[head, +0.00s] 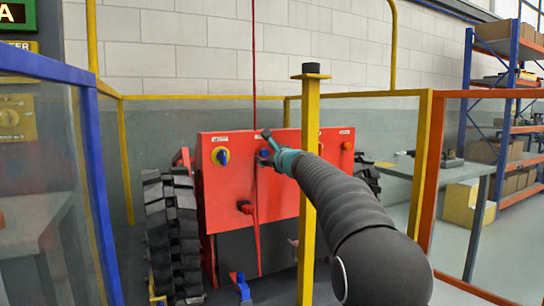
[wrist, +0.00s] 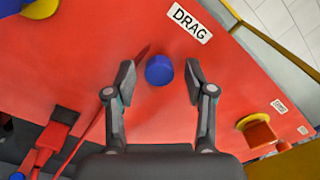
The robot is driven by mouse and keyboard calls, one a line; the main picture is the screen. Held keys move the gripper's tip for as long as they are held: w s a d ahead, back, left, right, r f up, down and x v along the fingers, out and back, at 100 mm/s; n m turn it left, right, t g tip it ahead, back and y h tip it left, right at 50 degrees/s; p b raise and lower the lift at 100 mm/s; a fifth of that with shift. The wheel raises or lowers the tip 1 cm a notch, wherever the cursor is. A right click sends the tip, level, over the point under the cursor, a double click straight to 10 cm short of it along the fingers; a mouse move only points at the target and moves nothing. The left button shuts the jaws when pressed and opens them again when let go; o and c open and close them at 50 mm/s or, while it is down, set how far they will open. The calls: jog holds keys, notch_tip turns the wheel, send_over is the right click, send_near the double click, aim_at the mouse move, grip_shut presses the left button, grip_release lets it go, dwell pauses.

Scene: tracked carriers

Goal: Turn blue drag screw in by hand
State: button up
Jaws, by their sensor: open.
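The blue drag screw (wrist: 159,70) is a round blue knob on the red carrier panel, just below a white DRAG label (wrist: 190,22). In the wrist view my gripper (wrist: 158,80) is open, with one finger on each side of the screw and a gap showing on both sides. How far the fingertips stand from the panel is hard to tell. In the head view the screw (head: 264,153) shows as a small blue spot beside my gripper (head: 270,146), which partly covers that area. The screw's label is hidden there.
The red carrier (head: 232,190) has a blue and yellow switch (head: 220,156) left of the screw and a red lever (head: 245,207) below. Black tracks (head: 172,230) flank it. A yellow post (head: 309,200) stands close to my arm. Framed barriers stand at both sides.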

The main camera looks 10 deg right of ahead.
jog(key=n+b, duration=0.1)
jog(key=n, duration=0.1)
jog(key=f+n+b, duration=0.1)
jog(key=n+b, duration=0.1)
jog(key=n, duration=0.1)
jog(key=shift+f, duration=0.1)
jog(key=shift+n+b, duration=0.85)
jog(key=shift+n, duration=0.25)
jog(key=shift+r+n, duration=0.4)
jog(key=shift+n, duration=0.6)
jog(key=n+b, duration=0.1)
jog(key=n, duration=0.1)
jog(key=n+b, duration=0.1)
jog(key=b, duration=0.1)
jog(key=shift+f+n, duration=0.35)
jog(key=shift+n, duration=0.05)
jog(key=shift+n+b, duration=0.8)
jog(key=shift+n, duration=0.3)
jog(key=shift+r+n+b, duration=0.15)
jog(key=shift+n+b, duration=0.2)
jog(key=shift+n, duration=0.75)
jog(key=shift+r+n, duration=0.3)
jog(key=shift+n, duration=0.8)
jog(key=n, duration=0.8)
jog(key=shift+n, duration=0.4)
